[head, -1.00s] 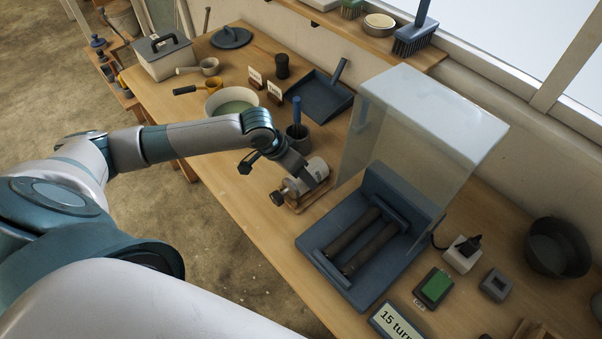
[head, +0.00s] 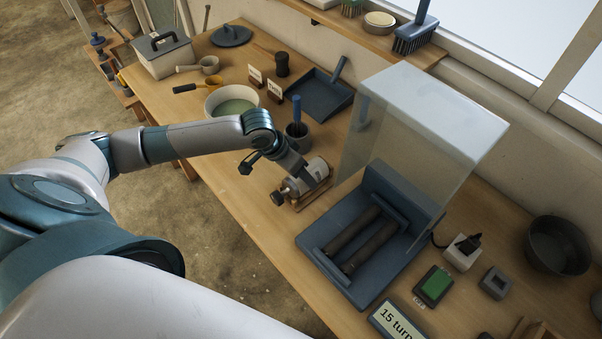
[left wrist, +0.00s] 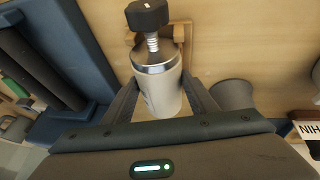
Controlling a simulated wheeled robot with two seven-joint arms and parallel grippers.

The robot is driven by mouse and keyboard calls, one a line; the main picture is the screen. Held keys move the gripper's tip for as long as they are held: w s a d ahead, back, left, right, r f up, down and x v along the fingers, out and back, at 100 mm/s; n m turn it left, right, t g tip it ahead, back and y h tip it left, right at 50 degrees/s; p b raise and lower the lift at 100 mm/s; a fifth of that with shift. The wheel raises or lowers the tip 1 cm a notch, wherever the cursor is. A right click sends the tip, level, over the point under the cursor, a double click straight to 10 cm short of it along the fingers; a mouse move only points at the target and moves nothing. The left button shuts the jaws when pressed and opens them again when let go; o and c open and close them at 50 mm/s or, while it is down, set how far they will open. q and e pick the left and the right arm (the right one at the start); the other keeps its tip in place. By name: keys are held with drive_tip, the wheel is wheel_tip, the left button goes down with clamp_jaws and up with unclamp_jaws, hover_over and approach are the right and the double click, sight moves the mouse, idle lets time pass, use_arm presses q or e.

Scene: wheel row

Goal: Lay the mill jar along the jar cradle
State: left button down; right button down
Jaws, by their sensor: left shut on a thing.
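The mill jar (head: 317,169) is a pale cylinder with a metal collar and a dark knob at its near-left end. My left gripper (head: 303,173) is shut on its body; the left wrist view shows the jar (left wrist: 160,92) between the two fingers (left wrist: 158,100). The wooden jar cradle (head: 314,194) is on the bench right under and beside the jar. Its pale wood also shows behind the jar in the left wrist view (left wrist: 180,48). The jar lies roughly along the cradle; I cannot tell whether it touches it. My right gripper is not in view.
The blue roller mill (head: 315,252) with two dark rollers and a clear raised guard (head: 430,115) stands just right of the cradle. A grey pot with a blue-handled brush (head: 297,133) stands close behind. A white bowl (head: 232,101) is farther left.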

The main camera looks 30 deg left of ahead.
use_arm(q)
drive_tip(key=shift+w+r, duration=0.1)
drive_tip(key=c, duration=0.8)
unclamp_jaws()
drive_tip(key=shift+o, duration=0.7)
drive_tip(key=shift+r+p, duration=2.95)
drive_tip(key=shift+p, duration=0.75)
drive_tip(key=shift+s, duration=0.2)
